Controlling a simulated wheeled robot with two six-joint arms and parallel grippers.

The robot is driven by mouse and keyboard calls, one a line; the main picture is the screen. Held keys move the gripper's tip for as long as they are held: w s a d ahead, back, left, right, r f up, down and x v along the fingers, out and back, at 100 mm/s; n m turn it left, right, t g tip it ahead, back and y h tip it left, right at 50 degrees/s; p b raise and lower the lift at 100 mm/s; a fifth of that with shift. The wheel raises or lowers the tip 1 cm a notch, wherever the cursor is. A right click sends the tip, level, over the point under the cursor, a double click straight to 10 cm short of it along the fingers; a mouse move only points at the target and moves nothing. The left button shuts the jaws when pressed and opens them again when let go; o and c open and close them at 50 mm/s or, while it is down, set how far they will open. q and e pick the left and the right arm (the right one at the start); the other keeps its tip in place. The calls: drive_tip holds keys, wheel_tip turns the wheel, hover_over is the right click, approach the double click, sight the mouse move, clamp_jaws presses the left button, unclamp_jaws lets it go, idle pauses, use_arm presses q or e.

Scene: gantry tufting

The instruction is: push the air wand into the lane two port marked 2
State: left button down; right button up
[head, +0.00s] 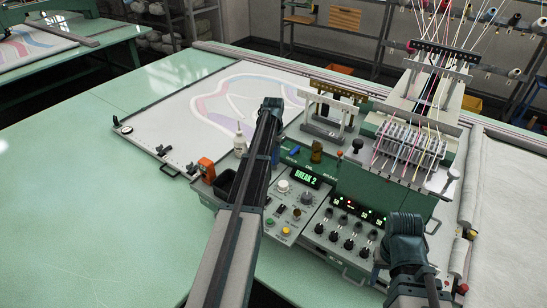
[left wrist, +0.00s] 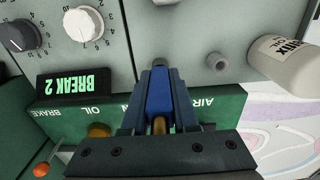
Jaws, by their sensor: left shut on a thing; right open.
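My left gripper (left wrist: 158,88) is shut on the blue air wand (left wrist: 159,98), whose brass part (left wrist: 159,125) shows between the fingers in the left wrist view. It is over the green strip at the AIR label; whether the wand is clear of its holder I cannot tell. In the head view my left arm largely hides this gripper (head: 277,156). My right gripper (head: 404,228) is at the front right, apart from the console, its fingertips hidden. The threaded lane block (head: 410,143) stands at the right; a port mark 2 cannot be made out.
The console display (head: 306,175) reads BREAK 2. Knobs and switches (head: 350,243) fill the console front. A white oil bottle (head: 240,141), a brown OIL item (head: 317,151) and an orange-tipped brake lever (head: 340,154) stand near the left gripper. The green table (head: 90,200) is clear at left.

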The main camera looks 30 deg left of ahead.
use_arm(q)
drive_tip(key=shift+r+p, duration=0.1)
drive_tip(key=shift+p, duration=0.2)
use_arm(e)
drive_tip(key=shift+w+r, duration=0.1)
use_arm(q)
drive_tip(key=shift+w+a, duration=0.1)
drive_tip(key=shift+w, duration=0.05)
drive_tip(key=shift+w+r+p, duration=0.1)
drive_tip(key=shift+r+p, duration=1)
drive_tip(key=shift+p, duration=0.05)
use_arm(e)
drive_tip(key=shift+a+r, duration=0.1)
drive_tip(key=shift+r, duration=1.05)
use_arm(q)
drive_tip(key=shift+r, duration=0.1)
use_arm(e)
drive_tip(key=shift+w+r, duration=0.1)
use_arm(q)
drive_tip(key=shift+r+p, duration=0.45)
drive_tip(key=shift+p, duration=0.1)
use_arm(e)
drive_tip(key=shift+r, duration=0.45)
